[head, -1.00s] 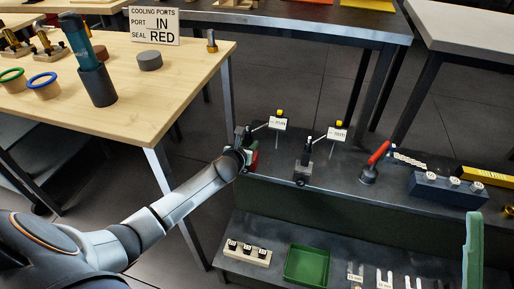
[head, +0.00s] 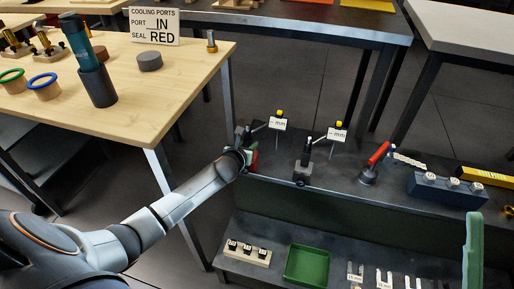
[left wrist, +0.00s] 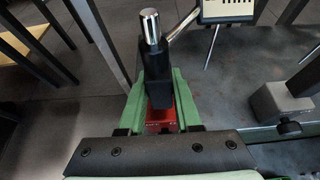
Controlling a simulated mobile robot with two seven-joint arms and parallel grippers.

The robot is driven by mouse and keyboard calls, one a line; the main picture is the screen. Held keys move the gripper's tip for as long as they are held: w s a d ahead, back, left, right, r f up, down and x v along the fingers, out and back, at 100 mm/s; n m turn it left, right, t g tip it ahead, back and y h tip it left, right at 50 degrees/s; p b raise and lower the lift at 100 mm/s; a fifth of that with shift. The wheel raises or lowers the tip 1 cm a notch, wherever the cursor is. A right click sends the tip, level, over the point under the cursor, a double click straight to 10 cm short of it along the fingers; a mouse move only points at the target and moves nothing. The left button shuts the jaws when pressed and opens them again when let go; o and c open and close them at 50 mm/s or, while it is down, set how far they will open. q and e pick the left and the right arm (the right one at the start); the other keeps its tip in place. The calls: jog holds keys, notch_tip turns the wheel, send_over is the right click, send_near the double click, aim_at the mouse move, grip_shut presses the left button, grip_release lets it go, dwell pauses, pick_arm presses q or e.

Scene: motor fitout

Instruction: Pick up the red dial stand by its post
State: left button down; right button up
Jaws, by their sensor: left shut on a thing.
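The red dial stand (left wrist: 161,117) shows in the left wrist view as a red base under a dark post block with a bright steel post top (left wrist: 150,26). My left gripper (left wrist: 158,95) has its green fingers on both sides of the dark post and is shut on it. In the head view the left gripper (head: 248,158) is at the left end of the dark bench's upper shelf, with a bit of red beside it. The arm and gripper hide most of the stand there. I cannot tell whether its base touches the shelf.
A grey-based dial stand (head: 303,172) with a tag stands just to the right; it also shows in the wrist view (left wrist: 284,102). Further right are a red-handled tool (head: 375,162) and a blue block (head: 447,188). A green tray (head: 306,264) sits on the lower shelf.

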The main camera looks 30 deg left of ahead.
aim_at(247, 143)
pick_arm(q)
jog(key=shift+w+r+p, duration=0.1)
jog(key=shift+r+p, duration=0.95)
jog(key=shift+r, duration=0.2)
jog(key=shift+s+d+p, duration=0.15)
jog(key=shift+s+p, duration=0.35)
jog(key=shift+s, duration=0.2)
jog(key=shift+s+d+p, duration=0.15)
jog(key=shift+s+p, duration=0.3)
jog(key=shift+s, duration=0.25)
jog(key=p+v, duration=0.7)
jog(key=v, duration=0.3)
jog(key=shift+f+p, duration=0.25)
jog(key=shift+p, duration=0.15)
jog(key=shift+s, duration=0.1)
